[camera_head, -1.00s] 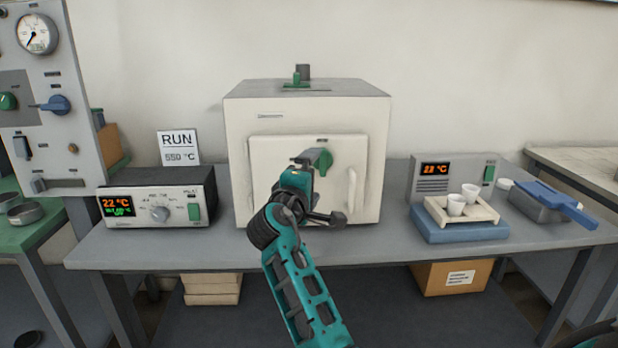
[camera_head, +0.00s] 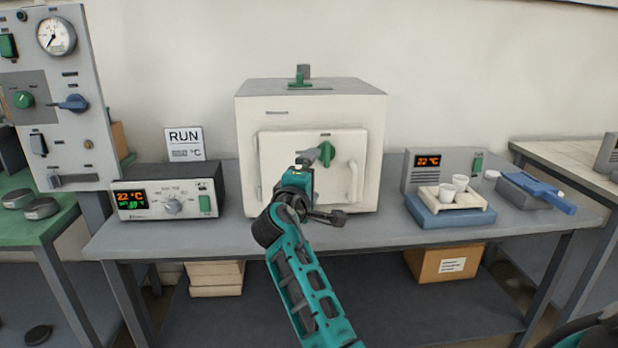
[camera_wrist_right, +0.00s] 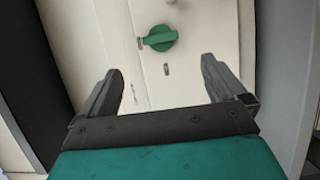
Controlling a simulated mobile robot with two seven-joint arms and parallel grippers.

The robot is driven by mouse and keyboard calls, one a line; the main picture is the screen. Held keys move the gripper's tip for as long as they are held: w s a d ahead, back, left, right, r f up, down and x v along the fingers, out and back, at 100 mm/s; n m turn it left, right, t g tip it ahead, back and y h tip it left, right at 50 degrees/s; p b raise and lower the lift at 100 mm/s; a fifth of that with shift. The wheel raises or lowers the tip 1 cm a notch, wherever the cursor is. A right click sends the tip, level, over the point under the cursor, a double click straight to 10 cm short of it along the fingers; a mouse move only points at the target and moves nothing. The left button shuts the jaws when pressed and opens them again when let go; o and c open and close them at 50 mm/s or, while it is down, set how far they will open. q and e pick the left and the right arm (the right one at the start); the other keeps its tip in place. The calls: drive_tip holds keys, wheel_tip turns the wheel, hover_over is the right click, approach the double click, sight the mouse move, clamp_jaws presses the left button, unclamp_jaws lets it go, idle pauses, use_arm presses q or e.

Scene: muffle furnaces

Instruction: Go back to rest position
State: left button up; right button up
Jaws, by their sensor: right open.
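The white muffle furnace (camera_head: 311,108) stands on the grey bench with its door (camera_head: 275,160) shut. The door has a green knob (camera_head: 327,152) and a pale handle (camera_head: 353,182). My right gripper (camera_head: 308,158) is in front of the door, appearing just left of the knob in the head view. In the right wrist view its two fingers (camera_wrist_right: 162,78) are apart with nothing between them. The green knob (camera_wrist_right: 160,38) is seen beyond the fingertips, apart from them. My left gripper is in neither view.
A controller (camera_head: 168,201) stands left of the furnace. On the right are a blue block (camera_head: 450,213) with a tray of two white cups (camera_head: 453,189), a display unit (camera_head: 418,175) and a blue-handled pan (camera_head: 520,195). A gauge panel (camera_head: 60,130) stands at far left.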

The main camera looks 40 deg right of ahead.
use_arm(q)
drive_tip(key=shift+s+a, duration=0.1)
use_arm(e)
drive_tip(key=shift+a, duration=0.1)
idle(0.5)
